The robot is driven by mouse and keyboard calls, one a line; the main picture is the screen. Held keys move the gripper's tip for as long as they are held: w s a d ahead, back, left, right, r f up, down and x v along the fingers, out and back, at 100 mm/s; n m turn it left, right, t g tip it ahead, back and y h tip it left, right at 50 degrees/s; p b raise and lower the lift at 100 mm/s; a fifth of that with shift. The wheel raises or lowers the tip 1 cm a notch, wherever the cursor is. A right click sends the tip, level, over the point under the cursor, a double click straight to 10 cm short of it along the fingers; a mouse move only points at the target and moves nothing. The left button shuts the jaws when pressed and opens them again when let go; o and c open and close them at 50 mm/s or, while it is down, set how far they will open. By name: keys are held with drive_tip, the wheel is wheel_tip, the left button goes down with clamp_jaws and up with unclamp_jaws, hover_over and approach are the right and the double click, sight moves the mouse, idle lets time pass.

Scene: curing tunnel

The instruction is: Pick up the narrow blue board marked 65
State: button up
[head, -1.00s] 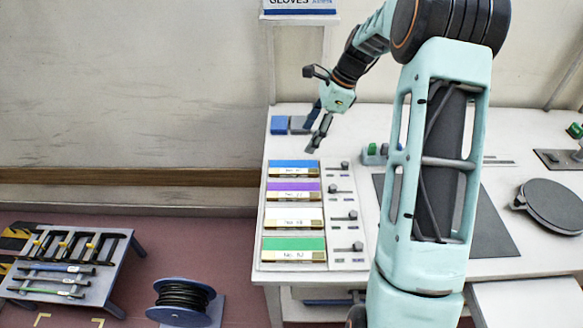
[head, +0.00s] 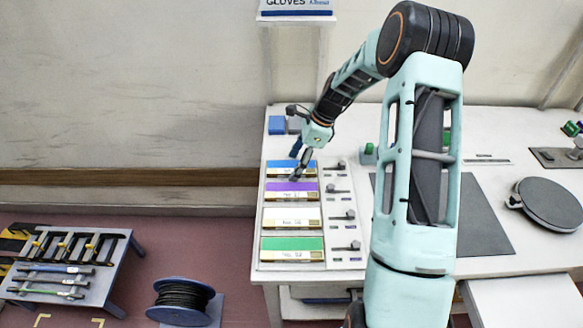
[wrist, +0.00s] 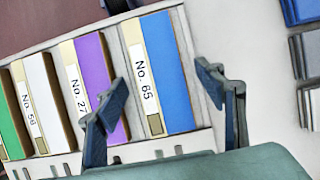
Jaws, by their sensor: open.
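The narrow blue board marked "No. 65" (wrist: 168,72) lies in the last slot of a white rack, next to the purple board (wrist: 98,65). In the head view the blue board (head: 284,164) is at the back end of the row, partly covered by my gripper (head: 297,166). In the wrist view my gripper (wrist: 162,100) is open, with one finger over the purple board's side and the other past the blue board's far side. The blue board shows between the fingers; no contact is visible.
A white board (head: 292,217) and a green board (head: 291,244) lie nearer in the rack. Small sliders (head: 345,217) stand along its right side. Blue and grey blocks (head: 277,125) sit behind it. A dark mat (head: 480,215) lies to the right.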

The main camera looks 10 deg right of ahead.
drive_tip(key=c, duration=1.2)
drive_tip(key=shift+c, duration=0.3)
drive_tip(key=shift+r, duration=0.15)
